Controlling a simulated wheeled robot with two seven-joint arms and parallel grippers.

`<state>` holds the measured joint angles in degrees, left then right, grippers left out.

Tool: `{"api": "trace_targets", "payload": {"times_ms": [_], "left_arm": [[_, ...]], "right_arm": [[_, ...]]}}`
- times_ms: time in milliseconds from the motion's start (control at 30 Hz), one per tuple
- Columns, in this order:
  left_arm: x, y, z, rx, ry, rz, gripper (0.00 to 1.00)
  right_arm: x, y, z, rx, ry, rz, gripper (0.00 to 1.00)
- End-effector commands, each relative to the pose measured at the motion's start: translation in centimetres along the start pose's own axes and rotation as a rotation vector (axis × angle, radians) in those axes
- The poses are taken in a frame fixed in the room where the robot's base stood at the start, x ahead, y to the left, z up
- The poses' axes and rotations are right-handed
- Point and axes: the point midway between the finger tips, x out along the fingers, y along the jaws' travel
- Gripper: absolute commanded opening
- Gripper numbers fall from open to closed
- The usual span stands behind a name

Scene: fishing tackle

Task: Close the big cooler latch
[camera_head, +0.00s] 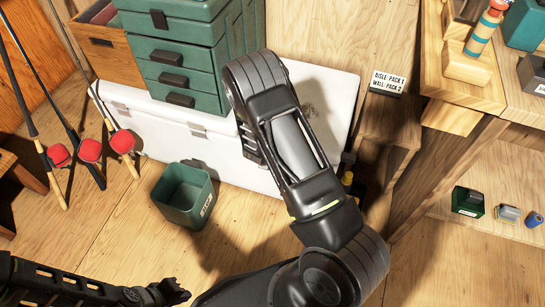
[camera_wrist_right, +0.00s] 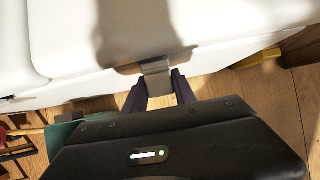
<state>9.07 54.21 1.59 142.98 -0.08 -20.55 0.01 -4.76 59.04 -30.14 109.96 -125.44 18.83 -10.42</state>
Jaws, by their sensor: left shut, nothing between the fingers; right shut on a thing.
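The big white cooler (camera_head: 330,90) stands against the back wall. Two grey latches, one at the left (camera_head: 119,106) and one in the middle (camera_head: 197,130), show on its front. In the right wrist view, a grey latch (camera_wrist_right: 155,66) sits at the lid's front edge. My right gripper (camera_wrist_right: 160,79) is shut on this latch, with a dark finger on either side of its lower end. In the head view, my right arm hides this latch and most of the gripper. My left gripper (camera_head: 177,291) is shut and empty, low at the left, away from the cooler.
A green drawer box (camera_head: 178,62) and a wooden box (camera_head: 115,45) stand on or behind the cooler's left part. A green bin (camera_head: 184,190) is on the floor before it. Rods with red reels (camera_head: 90,150) lean at left. Wooden shelves (camera_head: 480,150) stand right.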

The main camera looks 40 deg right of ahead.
Motion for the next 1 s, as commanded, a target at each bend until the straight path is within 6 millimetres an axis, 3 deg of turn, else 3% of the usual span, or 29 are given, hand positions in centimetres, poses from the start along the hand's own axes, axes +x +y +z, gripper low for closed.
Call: {"api": "trace_targets", "payload": {"times_ms": [67, 100, 333, 667, 1000], "left_arm": [[0.1, -0.1, 0.0, 0.000, 0.000, 0.000, 0.00], [0.1, -0.1, 0.0, -0.001, 0.000, 0.000, 0.00], [0.1, -0.1, 0.0, -0.001, 0.000, 0.000, 0.00], [-0.1, 0.0, 0.0, -0.001, 0.000, 0.000, 0.00], [-1.4, 0.5, 0.0, 0.001, 0.000, 0.000, 0.00]], "right_arm": [[0.1, 0.0, -0.1, -0.001, 0.001, 0.000, 0.00], [0.1, 0.0, -0.1, -0.001, 0.001, 0.000, 0.35], [0.1, 0.0, -0.1, -0.001, -0.001, 0.000, 0.54], [-0.3, 0.0, 0.0, 0.000, -0.002, 0.000, 0.55], [-5.1, 0.1, 0.0, 0.000, -0.001, 0.002, 0.55]]}}
